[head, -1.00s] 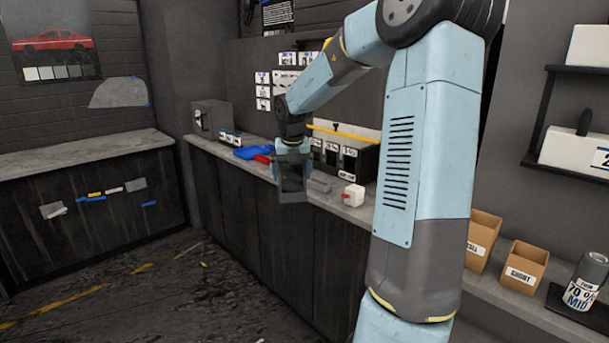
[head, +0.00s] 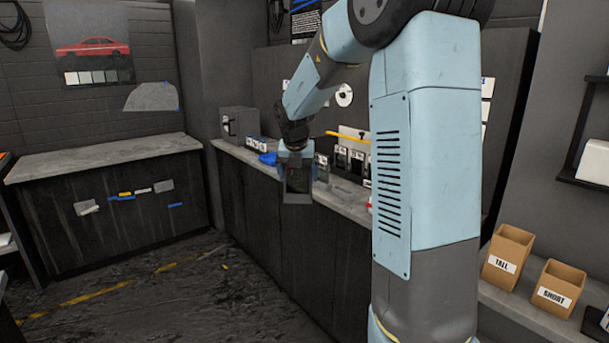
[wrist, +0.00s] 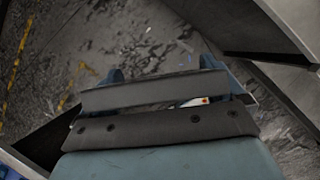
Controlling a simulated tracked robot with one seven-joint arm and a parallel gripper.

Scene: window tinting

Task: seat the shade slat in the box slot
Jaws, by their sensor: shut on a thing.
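My gripper (head: 297,172) is in front of the long bench, left of the black box. It is shut on a dark, thin, flat piece (head: 298,191), which looks like the shade slat and hangs below the fingers. In the wrist view my gripper (wrist: 160,103) shows two dark bars close together. A small white patch with an orange mark (wrist: 195,101) shows between them; the slat's outline is hard to make out there. The black box (head: 345,163) with white labels stands on the bench behind and right of my gripper. Its slots are too small to make out, and my arm hides its right side.
The bench top (head: 340,196) has a grey block, a blue cloth (head: 267,158) and a grey case (head: 240,123). Cartons marked TALL (head: 507,258) and SHORT (head: 553,290) stand on the right shelf.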

